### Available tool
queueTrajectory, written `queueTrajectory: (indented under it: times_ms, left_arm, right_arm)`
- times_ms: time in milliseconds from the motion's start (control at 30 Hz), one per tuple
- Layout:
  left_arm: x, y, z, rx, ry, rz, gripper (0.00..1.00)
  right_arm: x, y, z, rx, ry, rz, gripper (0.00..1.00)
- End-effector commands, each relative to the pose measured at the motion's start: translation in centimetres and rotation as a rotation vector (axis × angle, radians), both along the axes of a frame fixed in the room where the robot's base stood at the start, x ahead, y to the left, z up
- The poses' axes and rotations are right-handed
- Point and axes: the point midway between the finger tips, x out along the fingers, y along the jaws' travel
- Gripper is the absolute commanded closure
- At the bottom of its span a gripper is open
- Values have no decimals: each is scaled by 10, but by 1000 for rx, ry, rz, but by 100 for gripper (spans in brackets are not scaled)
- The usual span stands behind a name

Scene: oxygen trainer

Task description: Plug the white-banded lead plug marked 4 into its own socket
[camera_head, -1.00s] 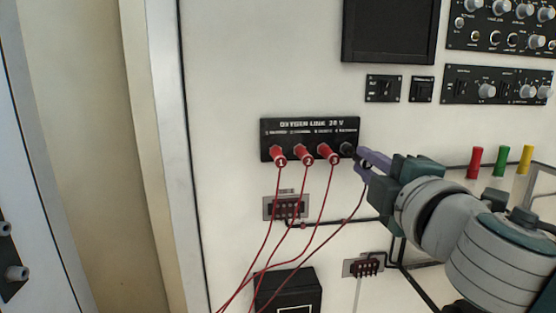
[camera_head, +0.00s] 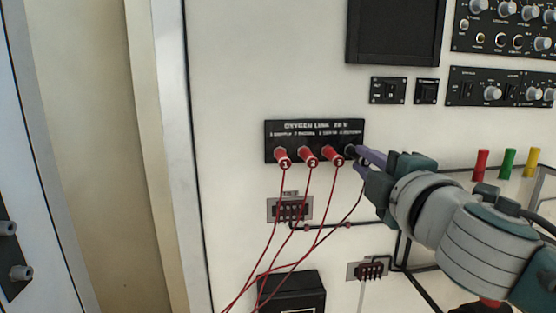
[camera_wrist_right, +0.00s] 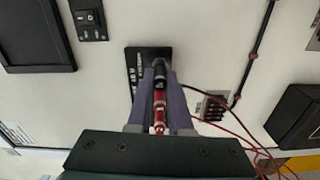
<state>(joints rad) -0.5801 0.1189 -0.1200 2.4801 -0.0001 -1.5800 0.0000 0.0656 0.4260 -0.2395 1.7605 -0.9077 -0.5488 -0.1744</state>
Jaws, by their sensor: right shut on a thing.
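The black panel titled OXYGEN LINK 28 V (camera_head: 300,128) is on the pale wall, with a row of sockets. Red plugs marked 1 (camera_head: 284,159), 2 (camera_head: 310,157) and 3 (camera_head: 336,158) sit in the first three. My right gripper (camera_head: 358,153) is at the fourth, rightmost socket (camera_head: 349,150). In the right wrist view, its purple fingers (camera_wrist_right: 160,75) are shut on a red plug (camera_wrist_right: 158,108) with pale bands. The plug's front end lines up with the dark socket; I cannot tell how deep it sits. My left gripper is not in view.
Thin red leads hang from the plugs. A connector block (camera_head: 290,209) is below the panel, and a black box (camera_head: 292,291) is lower down. Red, green and yellow posts (camera_head: 508,163) stand at the right. Switch and knob panels are above right.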

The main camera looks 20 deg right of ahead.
Motion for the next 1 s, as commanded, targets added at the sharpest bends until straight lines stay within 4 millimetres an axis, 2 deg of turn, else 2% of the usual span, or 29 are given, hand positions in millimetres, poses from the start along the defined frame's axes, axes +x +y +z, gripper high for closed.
queueTrajectory:
  times_ms: [300,333,600,867,1000]
  left_arm:
    - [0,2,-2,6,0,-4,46]
    - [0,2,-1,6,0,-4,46]
    - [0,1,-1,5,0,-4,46]
    - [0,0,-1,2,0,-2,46]
    - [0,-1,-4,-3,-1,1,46]
  right_arm:
    - [6,-2,0,1,0,-1,100]
    - [6,-2,0,1,1,-1,79]
    - [6,-2,0,1,0,-1,48]
    - [5,-2,0,0,1,-1,47]
    - [-3,1,-1,0,0,1,47]
